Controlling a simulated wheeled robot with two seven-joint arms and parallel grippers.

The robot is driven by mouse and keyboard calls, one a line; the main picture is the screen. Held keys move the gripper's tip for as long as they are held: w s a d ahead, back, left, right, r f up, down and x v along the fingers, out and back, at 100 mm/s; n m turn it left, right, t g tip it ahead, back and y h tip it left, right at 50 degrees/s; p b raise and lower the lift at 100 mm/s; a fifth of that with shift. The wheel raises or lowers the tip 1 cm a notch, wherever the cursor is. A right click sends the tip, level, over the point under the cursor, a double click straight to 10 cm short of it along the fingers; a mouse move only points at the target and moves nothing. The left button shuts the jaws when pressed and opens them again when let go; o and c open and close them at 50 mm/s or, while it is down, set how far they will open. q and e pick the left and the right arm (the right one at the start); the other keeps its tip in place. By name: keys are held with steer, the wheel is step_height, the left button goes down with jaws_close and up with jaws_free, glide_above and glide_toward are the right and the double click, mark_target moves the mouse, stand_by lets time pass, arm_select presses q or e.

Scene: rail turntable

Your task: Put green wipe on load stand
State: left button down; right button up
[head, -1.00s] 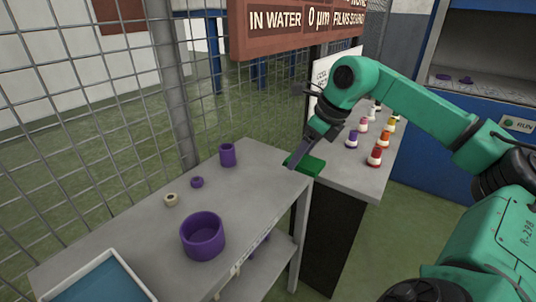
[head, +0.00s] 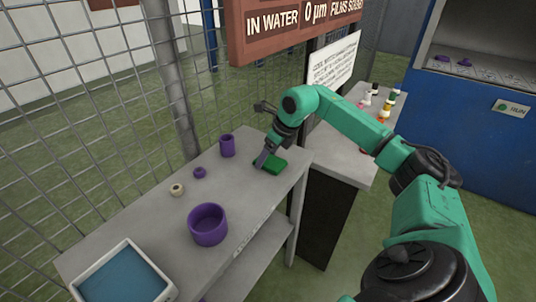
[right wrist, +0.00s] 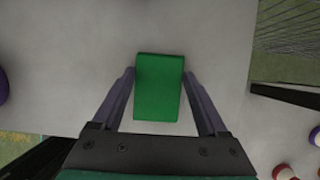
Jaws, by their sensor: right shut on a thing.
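The green wipe (head: 277,165) is a flat green block over the far right end of the grey stand (head: 250,205). I cannot tell whether it touches the top. My right gripper (head: 262,162) reaches down to it and is shut on it. In the right wrist view the green wipe (right wrist: 159,88) lies between the two fingertips (right wrist: 159,74), with grey surface below. My left gripper is not in view.
On the grey stand are a purple cup (head: 227,146), a purple ring (head: 200,173), a cream ring (head: 177,190), a purple bowl (head: 207,226) and a blue-lined tray (head: 125,278). A bench (head: 340,150) with small coloured bottles adjoins on the right. Wire mesh stands behind.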

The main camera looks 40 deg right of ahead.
steer(key=o, duration=1.1)
steer(key=shift+f, duration=0.1)
steer(key=shift+r, duration=0.25)
steer(key=v, duration=1.2)
steer(key=shift+s, duration=0.1)
steer(key=shift+f, duration=0.15)
